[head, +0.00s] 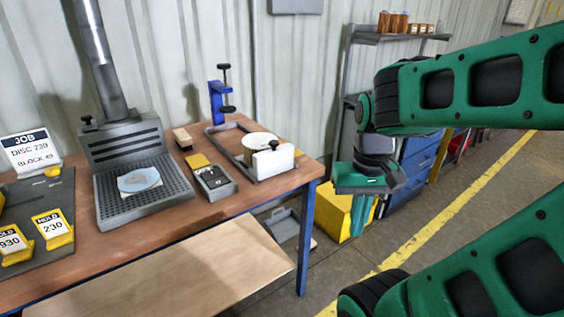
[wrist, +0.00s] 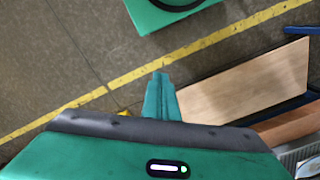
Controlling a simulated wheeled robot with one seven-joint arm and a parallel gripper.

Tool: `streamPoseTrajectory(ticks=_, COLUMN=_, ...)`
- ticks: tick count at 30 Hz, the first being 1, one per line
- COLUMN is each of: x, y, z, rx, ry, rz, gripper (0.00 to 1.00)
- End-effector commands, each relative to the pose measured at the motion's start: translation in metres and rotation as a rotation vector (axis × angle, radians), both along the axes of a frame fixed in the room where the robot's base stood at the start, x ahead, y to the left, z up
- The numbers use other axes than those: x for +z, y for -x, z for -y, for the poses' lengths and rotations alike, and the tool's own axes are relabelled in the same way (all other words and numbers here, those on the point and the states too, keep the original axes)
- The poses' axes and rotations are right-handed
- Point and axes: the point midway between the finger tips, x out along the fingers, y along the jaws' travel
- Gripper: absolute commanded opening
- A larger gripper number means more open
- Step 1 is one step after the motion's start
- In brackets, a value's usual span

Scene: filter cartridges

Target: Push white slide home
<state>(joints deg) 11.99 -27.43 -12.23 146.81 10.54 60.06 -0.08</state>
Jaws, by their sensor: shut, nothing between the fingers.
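The white slide (head: 273,163) is an upright white block with a black knob on top. It stands at the front right end of a grey metal frame (head: 217,127) on the workbench. A round white-topped piece (head: 260,141) sits in the frame just behind the slide, partly hidden by it; I cannot tell whether they touch. My gripper (head: 359,218) hangs to the right of the bench, past its edge and apart from the slide, fingers pointing down. The fingers show together and empty in the wrist view (wrist: 160,76). The slide is not clear in the wrist view.
A blue clamp (head: 217,100) stands behind the frame. A small grey box (head: 212,181) is to its left, beside a grey vented unit (head: 130,205) with a pipe. The wooden bench edge (head: 313,168) lies between my gripper and the frame. A yellow bin (head: 341,218) is on the floor.

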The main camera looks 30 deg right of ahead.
Motion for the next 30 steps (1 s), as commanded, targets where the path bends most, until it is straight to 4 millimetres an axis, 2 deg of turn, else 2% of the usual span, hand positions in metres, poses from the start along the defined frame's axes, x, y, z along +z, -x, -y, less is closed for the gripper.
streamPoseTrajectory(ticks=2, x=0.004, y=-0.001, z=0.003, rx=-0.033, ry=0.018, rz=0.027, gripper=0.0)
streamPoseTrajectory(ticks=5, x=0.006, y=-0.029, z=0.008, rx=-0.123, ry=0.066, rz=0.069, gripper=0.0)
streamPoseTrajectory(ticks=8, x=0.009, y=-0.072, z=0.021, rx=-0.269, ry=0.131, rz=0.153, gripper=0.0)
streamPoseTrajectory(ticks=12, x=0.017, y=-0.145, z=0.032, rx=-0.489, ry=0.195, rz=0.318, gripper=0.0)
streamPoseTrajectory(ticks=15, x=0.024, y=-0.192, z=0.032, rx=-0.624, ry=0.204, rz=0.44, gripper=0.0)
streamPoseTrajectory(ticks=18, x=0.03, y=-0.229, z=0.028, rx=-0.724, ry=0.192, rz=0.543, gripper=0.0)
streamPoseTrajectory(ticks=22, x=0.037, y=-0.259, z=0.022, rx=-0.808, ry=0.167, rz=0.63, gripper=0.0)
streamPoseTrajectory(ticks=26, x=0.037, y=-0.272, z=0.02, rx=-0.839, ry=0.156, rz=0.662, gripper=0.0)
streamPoseTrajectory(ticks=30, x=0.027, y=-0.278, z=0.024, rx=-0.842, ry=0.155, rz=0.662, gripper=0.0)
